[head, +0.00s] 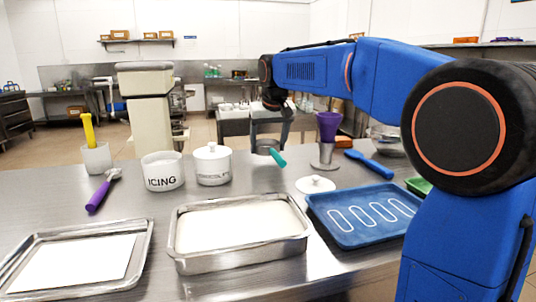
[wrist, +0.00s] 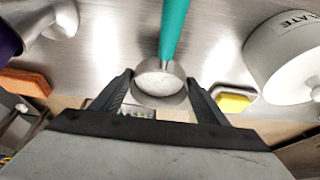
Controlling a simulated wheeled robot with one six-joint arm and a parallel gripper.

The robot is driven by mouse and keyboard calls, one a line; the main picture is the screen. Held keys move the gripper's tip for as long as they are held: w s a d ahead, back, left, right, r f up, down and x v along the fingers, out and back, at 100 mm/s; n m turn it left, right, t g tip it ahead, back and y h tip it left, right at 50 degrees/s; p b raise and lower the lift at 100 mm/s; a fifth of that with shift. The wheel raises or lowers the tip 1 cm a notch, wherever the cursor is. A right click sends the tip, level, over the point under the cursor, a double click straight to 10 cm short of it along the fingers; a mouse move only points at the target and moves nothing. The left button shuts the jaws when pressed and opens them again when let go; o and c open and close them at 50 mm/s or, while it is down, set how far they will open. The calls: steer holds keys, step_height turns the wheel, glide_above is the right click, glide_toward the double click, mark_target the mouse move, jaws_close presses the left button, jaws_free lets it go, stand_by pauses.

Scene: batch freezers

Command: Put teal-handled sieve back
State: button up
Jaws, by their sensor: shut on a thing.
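The teal-handled sieve shows in the head view with its teal handle (head: 278,158) pointing down and toward the front right. In the wrist view its round metal bowl (wrist: 158,80) sits between my fingers, and the teal handle (wrist: 173,30) runs up out of the picture. My gripper (head: 268,138) is shut on the bowl, one finger on each side. It is over the far part of the steel table, right of the lidded chocolate pot (head: 212,165). Whether the sieve touches the table is unclear.
Bare table lies before the pots.

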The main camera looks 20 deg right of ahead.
mark_target(268, 153)
steer(key=shift+f, duration=1.6)
steer(key=shift+f, duration=0.1)
steer(key=o, duration=1.1)
steer(key=v, duration=1.1)
steer(key=shift+s+r, duration=0.2)
steer(key=shift+r, duration=0.4)
